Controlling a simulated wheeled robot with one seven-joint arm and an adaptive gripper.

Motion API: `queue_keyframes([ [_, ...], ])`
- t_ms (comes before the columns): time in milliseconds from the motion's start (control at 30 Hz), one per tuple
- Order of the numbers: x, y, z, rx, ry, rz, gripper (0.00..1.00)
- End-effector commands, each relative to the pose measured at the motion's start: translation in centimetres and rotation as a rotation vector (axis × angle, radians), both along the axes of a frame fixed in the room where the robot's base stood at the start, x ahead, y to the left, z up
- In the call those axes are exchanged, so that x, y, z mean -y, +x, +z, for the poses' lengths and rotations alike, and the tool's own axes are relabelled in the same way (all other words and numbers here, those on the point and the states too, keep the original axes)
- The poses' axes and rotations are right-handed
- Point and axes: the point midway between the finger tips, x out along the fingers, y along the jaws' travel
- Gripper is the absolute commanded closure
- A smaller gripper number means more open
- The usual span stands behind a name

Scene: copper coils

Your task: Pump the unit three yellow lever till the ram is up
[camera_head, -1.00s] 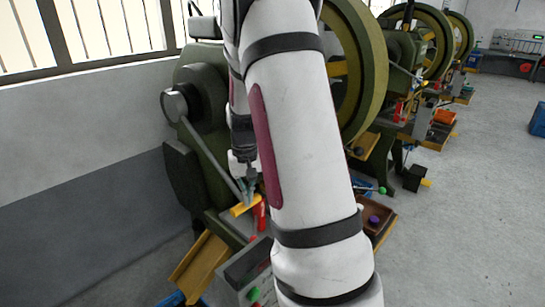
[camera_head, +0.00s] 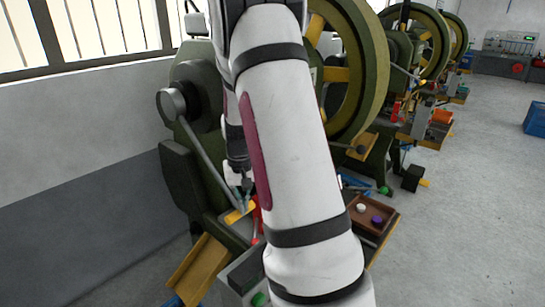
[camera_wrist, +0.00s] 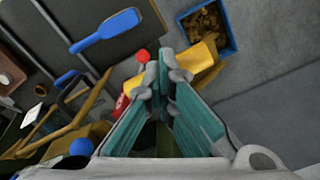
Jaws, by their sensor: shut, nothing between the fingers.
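My gripper (camera_head: 246,201) is shut and empty, low in front of the nearest green press. It also shows in the wrist view (camera_wrist: 163,68), teal fingers together. A yellow part (camera_head: 237,215), possibly the lever, is right at the fingertips in the head view. In the wrist view yellow surfaces show on both sides of the fingertips, one at the right (camera_wrist: 204,62). I cannot tell whether the fingers touch it. A red part (camera_head: 255,222) stands beside it, and a red knob (camera_wrist: 142,55) is just left of the fingertips. The ram and unit number cannot be made out.
My white arm covers much of the nearest press (camera_head: 190,150). A brown tray (camera_head: 391,222) with white and purple pieces lies to its right. A blue bin (camera_wrist: 234,45) holds copper-coloured bits.

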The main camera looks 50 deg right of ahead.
Motion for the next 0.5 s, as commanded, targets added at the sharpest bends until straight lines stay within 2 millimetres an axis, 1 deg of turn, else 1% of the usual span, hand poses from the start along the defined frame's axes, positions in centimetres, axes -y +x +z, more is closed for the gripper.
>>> queue_keyframes([
  [233, -0.1, 0.0, -0.3, -0.003, 0.003, 0.001, 1.00],
  [467, -0.1, 1.5, -1.9, -0.003, 0.003, 0.002, 1.00],
  [500, 0.0, 1.4, -1.9, -0.003, 0.003, 0.001, 1.00],
])
